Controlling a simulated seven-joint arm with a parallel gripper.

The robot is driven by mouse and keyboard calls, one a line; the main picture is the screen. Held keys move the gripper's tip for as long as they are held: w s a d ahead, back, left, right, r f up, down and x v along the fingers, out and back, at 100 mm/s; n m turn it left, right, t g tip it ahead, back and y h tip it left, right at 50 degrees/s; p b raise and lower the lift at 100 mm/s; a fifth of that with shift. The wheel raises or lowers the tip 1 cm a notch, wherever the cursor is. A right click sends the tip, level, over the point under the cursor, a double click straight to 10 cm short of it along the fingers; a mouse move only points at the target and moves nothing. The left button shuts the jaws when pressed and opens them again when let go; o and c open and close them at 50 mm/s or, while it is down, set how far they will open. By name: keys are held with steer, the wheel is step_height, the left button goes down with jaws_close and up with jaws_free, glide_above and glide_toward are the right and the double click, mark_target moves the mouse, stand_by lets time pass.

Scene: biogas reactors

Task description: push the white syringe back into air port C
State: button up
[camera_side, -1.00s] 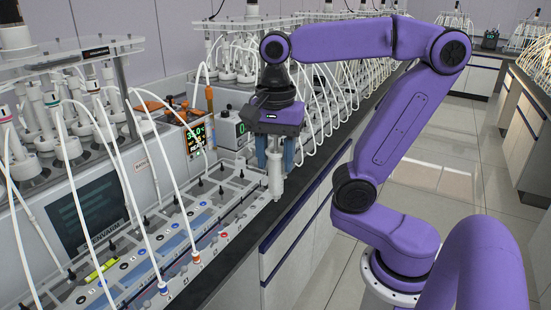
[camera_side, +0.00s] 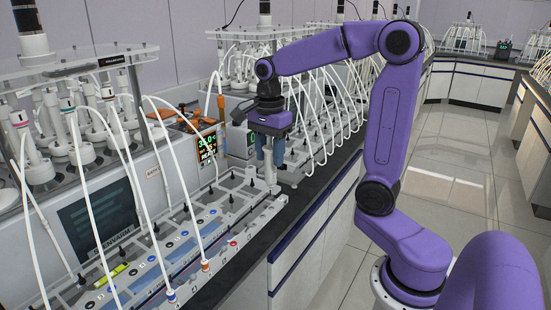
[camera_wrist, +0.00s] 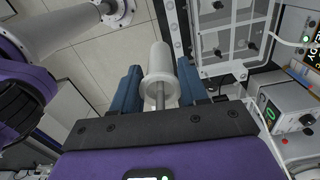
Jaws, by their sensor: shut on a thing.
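The white syringe (camera_wrist: 159,62) is held between the blue fingers of my gripper (camera_wrist: 160,90) in the wrist view, its grey plunger rod towards my palm. In the side view my gripper (camera_side: 271,158) points down and is shut on the syringe (camera_side: 271,177), which hangs upright at the far right end of the clear port tray (camera_side: 262,213). Whether its tip touches anything is unclear. Along the tray's front edge, a red-marked port (camera_side: 233,243) has no tube in it. The port letters are too small to read surely, so I cannot tell which is air port C.
White tubes run into the orange port (camera_side: 205,266) and the blue port (camera_side: 171,296). More arching tubes cross above the tray left of my gripper. A lit display box (camera_side: 207,145) stands behind. The dark bench edge (camera_side: 318,180) and open floor lie right.

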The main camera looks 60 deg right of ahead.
steer(key=w+d+f+m, duration=0.2)
steer(key=w+d+f, duration=0.1)
steer(key=d+f, duration=0.6)
steer(key=shift+d+f, duration=0.3)
steer(key=shift+d, duration=0.2)
steer(key=shift+w+f, duration=0.1)
steer(key=shift+f, duration=0.9)
stand_by(2.4)
steer(key=o, duration=1.2)
steer(key=shift+c, duration=0.2)
step_height(320, 180, up, 18)
steer(key=shift+f, duration=0.25)
